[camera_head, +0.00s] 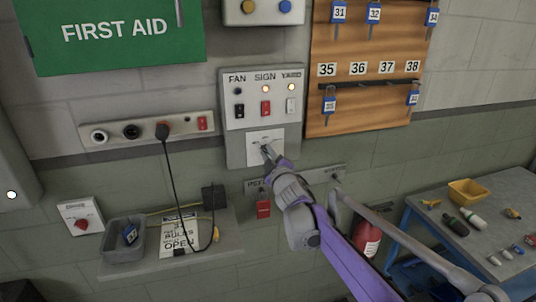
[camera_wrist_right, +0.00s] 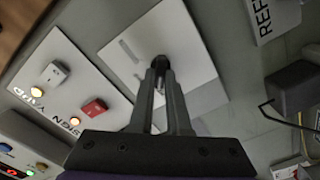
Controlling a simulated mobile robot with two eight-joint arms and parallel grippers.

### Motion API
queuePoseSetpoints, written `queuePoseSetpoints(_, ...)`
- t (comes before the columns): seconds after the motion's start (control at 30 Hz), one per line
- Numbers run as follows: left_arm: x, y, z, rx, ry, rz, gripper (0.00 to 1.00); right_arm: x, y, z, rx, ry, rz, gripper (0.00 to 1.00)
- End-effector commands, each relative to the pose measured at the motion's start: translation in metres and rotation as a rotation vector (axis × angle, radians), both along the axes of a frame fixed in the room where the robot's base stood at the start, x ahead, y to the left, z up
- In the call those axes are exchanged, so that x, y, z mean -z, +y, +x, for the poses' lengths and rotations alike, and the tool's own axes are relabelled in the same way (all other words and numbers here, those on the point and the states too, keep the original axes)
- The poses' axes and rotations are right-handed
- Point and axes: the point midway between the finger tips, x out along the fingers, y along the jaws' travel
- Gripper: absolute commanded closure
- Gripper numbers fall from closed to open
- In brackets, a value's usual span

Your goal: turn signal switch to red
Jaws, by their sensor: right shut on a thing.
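A white switch plate (camera_head: 255,136) sits at the bottom of the grey wall panel, below the FAN, SIGN and YARD switches. The plate also fills the upper middle of the right wrist view (camera_wrist_right: 186,30). A small dark switch knob (camera_wrist_right: 160,62) stands out from it. My right gripper (camera_head: 267,151) reaches up to the plate from the lower right, and its fingertips (camera_wrist_right: 161,72) are closed around the knob. The fingers hide most of the knob, and its pointing direction and the plate's small marks are unreadable. My left gripper is out of view.
On the panel, the SIGN (camera_head: 264,88) and YARD (camera_head: 291,88) lamps glow; the FAN lamp (camera_head: 239,91) looks dark. A wooden key board (camera_head: 366,93) hangs to the right. A socket strip (camera_head: 185,119) with a plugged cord and a shelf (camera_head: 175,256) lie left. A workbench (camera_head: 430,228) stands right.

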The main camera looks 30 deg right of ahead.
Motion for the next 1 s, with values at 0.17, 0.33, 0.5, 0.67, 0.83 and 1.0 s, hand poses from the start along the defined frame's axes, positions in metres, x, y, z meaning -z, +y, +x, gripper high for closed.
queuePoseSetpoints(0.17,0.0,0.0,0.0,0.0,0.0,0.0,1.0,0.0,0.0,0.0,-0.001,0.0,-0.002,0.69)
queuePoseSetpoints(0.33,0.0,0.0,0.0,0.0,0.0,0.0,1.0,0.0,0.0,0.0,0.0,0.0,-0.001,0.55)
queuePoseSetpoints(0.5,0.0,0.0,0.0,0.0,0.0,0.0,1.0,0.0,0.0,0.0,0.0,0.0,0.0,0.55)
queuePoseSetpoints(0.67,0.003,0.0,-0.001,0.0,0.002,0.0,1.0,0.001,0.002,-0.01,0.001,0.001,0.0,0.55)
queuePoseSetpoints(0.83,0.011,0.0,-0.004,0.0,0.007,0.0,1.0,0.002,0.009,-0.038,0.002,0.001,0.0,0.55)
queuePoseSetpoints(1.0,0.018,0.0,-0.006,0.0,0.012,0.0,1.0,0.002,0.016,-0.07,0.001,0.001,-0.001,0.55)
